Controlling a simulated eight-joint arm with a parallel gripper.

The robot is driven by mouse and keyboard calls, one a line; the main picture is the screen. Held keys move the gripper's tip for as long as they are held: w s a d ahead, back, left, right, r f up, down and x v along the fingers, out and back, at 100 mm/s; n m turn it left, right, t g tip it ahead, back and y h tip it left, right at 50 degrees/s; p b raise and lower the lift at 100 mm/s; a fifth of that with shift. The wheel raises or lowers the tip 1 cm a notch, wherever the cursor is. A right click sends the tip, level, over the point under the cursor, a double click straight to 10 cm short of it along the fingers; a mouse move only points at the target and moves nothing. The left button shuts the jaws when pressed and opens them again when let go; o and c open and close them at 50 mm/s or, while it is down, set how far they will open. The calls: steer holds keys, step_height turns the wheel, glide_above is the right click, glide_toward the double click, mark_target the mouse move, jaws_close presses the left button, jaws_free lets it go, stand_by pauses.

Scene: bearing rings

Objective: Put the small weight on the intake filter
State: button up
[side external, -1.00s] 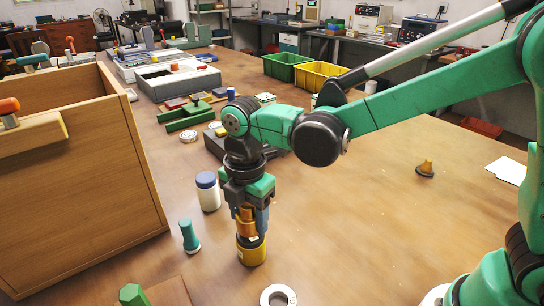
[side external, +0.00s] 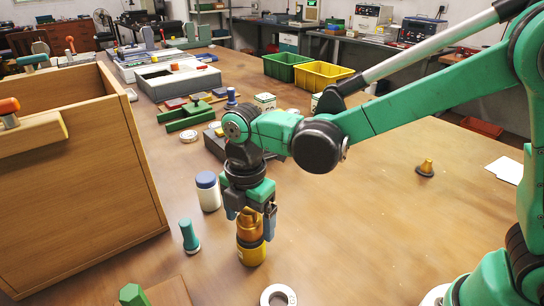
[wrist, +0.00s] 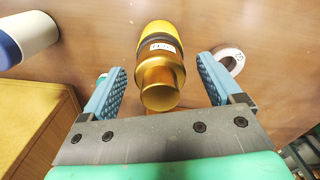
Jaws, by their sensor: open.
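The small weight, a brass stepped cylinder (side external: 250,224), stands upright on top of the intake filter, a yellow cylinder with a dark band (side external: 251,254). In the wrist view the weight (wrist: 162,92) is between the fingers, with clear gaps on both sides. The filter (wrist: 158,32), with a white label, shows beyond it. My gripper (side external: 251,224) points down and is open, with its blue fingers on either side of the weight.
A white bottle with a blue cap (side external: 208,191) and a teal peg-shaped piece (side external: 189,236) stand to the left, near a wooden box (side external: 90,180). A pale ring (side external: 278,296) lies in front. A brass cone-shaped piece (side external: 426,168) stands at right. The table between is clear.

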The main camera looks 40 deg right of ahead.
step_height(320, 180, up, 11)
steer(key=shift+r, duration=0.3)
steer(key=shift+d+r+m, duration=0.15)
steer(key=shift+d+m, duration=0.15)
steer(key=s+d+f+m+t, duration=0.2)
steer(key=d+m, duration=0.4)
steer(key=m, duration=0.4)
steer(key=s+d+f+m+t, duration=0.3)
steer(key=d+m+t, duration=0.2)
steer(key=m, duration=0.6)
steer(key=shift+s+d+f, duration=0.2)
steer(key=shift+s+d, duration=0.2)
steer(key=shift+d, duration=0.8)
